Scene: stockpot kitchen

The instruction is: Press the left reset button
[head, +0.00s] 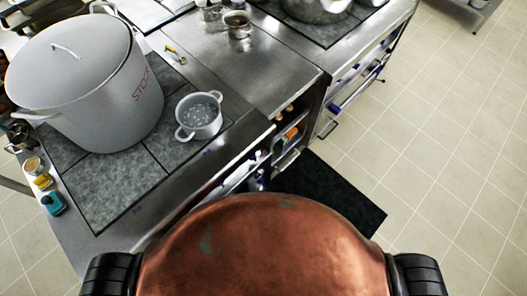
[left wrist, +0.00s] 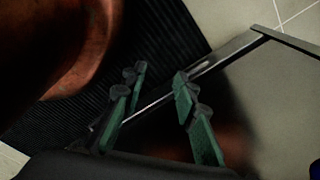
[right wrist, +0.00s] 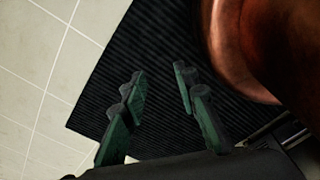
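No clear reset button can be made out. Two tiny bluish-purple marks sit on the steel counter's (head: 262,127) front border, a left mark (head: 137,210) and a right mark (head: 208,153); they are too small to identify. My left gripper (left wrist: 158,76) is open and empty in the left wrist view, in front of a steel edge and the dark mat. My right gripper (right wrist: 158,74) is open and empty over the ribbed black mat in the right wrist view. Neither gripper shows in the head view, so their distance from the marks cannot be told.
A large white stockpot (head: 100,95) and a small white pot (head: 199,115) stand on the tiled cooktop (head: 115,185). A teal item (head: 54,203) and a yellow item (head: 43,182) lie at the left edge. A black mat (head: 335,190) covers the floor; tiles at right are clear.

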